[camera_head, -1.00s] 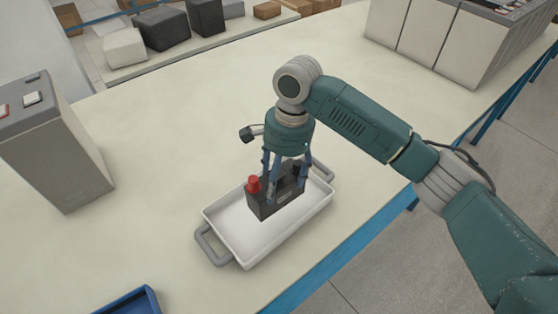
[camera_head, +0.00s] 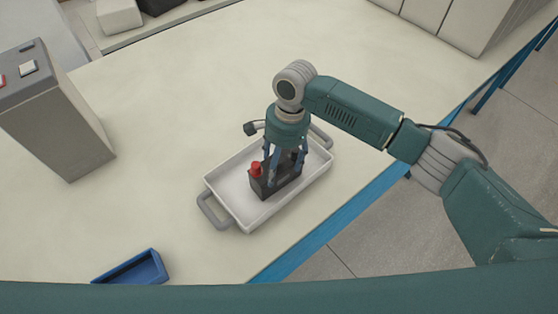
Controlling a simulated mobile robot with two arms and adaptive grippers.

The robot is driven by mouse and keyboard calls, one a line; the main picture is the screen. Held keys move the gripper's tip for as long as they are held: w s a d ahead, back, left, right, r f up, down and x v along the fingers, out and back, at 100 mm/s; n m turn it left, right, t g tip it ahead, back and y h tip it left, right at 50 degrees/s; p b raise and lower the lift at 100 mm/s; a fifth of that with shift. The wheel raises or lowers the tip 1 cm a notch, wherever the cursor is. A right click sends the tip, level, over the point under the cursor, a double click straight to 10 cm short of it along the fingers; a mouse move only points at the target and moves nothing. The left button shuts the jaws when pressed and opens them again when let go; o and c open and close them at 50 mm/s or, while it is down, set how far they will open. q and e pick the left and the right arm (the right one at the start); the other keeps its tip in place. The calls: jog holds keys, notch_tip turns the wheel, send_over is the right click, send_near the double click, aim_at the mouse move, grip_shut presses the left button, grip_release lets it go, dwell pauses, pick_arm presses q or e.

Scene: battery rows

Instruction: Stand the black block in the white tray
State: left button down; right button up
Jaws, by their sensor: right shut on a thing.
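The black block (camera_head: 263,188) has a red cap on its left end and is upright in the white tray (camera_head: 236,212). The tray has a grey handle at each end and lies on the table near its front edge. My right gripper (camera_head: 282,172) points down over the block and is shut on it. The fingers hide part of the block, and I cannot tell whether its underside touches the tray floor. My left gripper is not in view.
A blue bin (camera_head: 133,270) lies at the lower left of the cream table (camera_head: 200,110). A tall grey box with buttons (camera_head: 62,125) stands at the left. Pale cabinets (camera_head: 445,22) stand at the upper right. The table behind the tray is clear.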

jog(key=shift+a+r, duration=0.1)
jog(key=o, duration=1.9)
jog(key=shift+o, duration=0.2)
jog(key=shift+s, duration=0.1)
notch_tip(320, 180, up, 12)
jog(key=w+d+b, duration=0.1)
jog(key=b, duration=0.1)
jog(key=shift+d, duration=0.35)
